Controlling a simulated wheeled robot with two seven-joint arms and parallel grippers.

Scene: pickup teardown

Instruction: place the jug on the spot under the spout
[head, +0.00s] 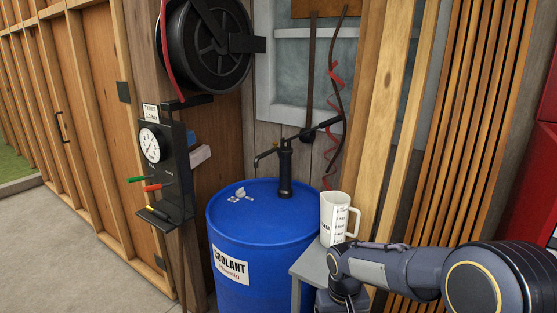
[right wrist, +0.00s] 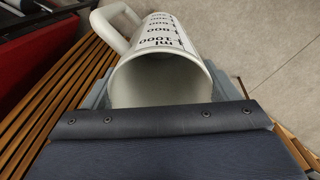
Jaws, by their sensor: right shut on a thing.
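The white jug (head: 334,222) with dark printed marks and a handle stands upright at the drum's right side. In the right wrist view, the jug (right wrist: 160,75) shows its open mouth and measuring scale. My right gripper (right wrist: 162,92) is shut on the jug, its grey jaws on both sides. In the head view its fingers are not clearly visible. The black hand pump (head: 285,170) stands on the blue drum, and its spout (head: 258,160) points left over the drum top. Pale patches (head: 240,194) lie on the drum top below the spout. My left gripper is not in view.
The blue coolant drum (head: 262,235) has free room on its top around the pump. A grey stand (head: 304,267) is right of it, below the jug. A gauge post (head: 176,165) and a hose reel (head: 207,48) are at the left. Wooden slats (head: 450,150) stand behind my right arm.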

